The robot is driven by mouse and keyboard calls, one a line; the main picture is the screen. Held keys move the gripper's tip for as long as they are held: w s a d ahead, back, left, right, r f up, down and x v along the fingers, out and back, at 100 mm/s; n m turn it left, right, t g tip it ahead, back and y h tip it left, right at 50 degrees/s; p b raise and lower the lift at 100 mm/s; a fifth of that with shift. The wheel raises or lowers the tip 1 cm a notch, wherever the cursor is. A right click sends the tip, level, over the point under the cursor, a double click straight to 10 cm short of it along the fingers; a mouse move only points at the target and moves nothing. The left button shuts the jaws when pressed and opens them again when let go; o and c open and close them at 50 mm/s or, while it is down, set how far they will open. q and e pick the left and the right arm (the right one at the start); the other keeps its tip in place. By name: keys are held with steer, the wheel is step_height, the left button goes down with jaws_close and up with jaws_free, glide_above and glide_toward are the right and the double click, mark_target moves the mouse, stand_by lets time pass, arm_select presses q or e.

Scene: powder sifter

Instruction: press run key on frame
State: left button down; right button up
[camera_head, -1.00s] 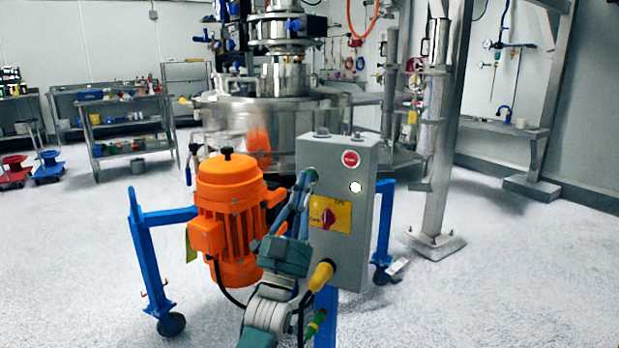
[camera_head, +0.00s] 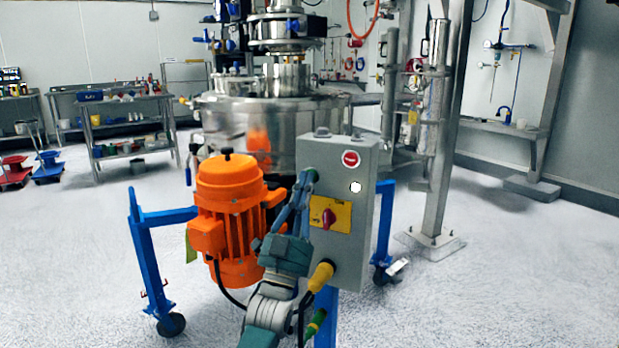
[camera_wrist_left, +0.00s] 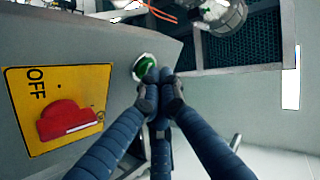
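The grey control box (camera_head: 352,240) stands on the blue frame. The green run key (camera_wrist_left: 146,68) shows on its face in the wrist view. In the head view it is mostly hidden behind my fingers, with a green bit (camera_head: 313,174) showing. My left gripper (camera_head: 303,187) is in front of the box's left side. In the wrist view its fingertips (camera_wrist_left: 160,90) are drawn together, with nothing seen between them, right beside the key's lower right edge. I cannot tell if they touch it. My right gripper is not in view.
A red switch (camera_wrist_left: 68,120) on a yellow OFF plate (camera_wrist_left: 35,90) sits left of the fingers. A red button (camera_head: 351,159) and a white one (camera_head: 355,187) are on the box. The orange motor (camera_head: 230,215) stands close left.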

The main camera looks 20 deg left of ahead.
arm_select(q)
steer(key=shift+w, duration=0.15)
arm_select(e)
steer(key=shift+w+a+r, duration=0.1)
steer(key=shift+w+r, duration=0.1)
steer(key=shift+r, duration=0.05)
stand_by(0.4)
arm_select(q)
steer(key=shift+s+a+p, duration=0.1)
steer(key=shift+s+p, duration=0.4)
steer(key=shift+s, duration=0.3)
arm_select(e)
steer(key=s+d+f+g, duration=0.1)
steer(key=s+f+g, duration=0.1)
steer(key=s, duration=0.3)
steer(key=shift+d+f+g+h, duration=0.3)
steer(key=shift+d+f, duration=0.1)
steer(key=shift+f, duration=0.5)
arm_select(q)
steer(key=shift+s, duration=0.1)
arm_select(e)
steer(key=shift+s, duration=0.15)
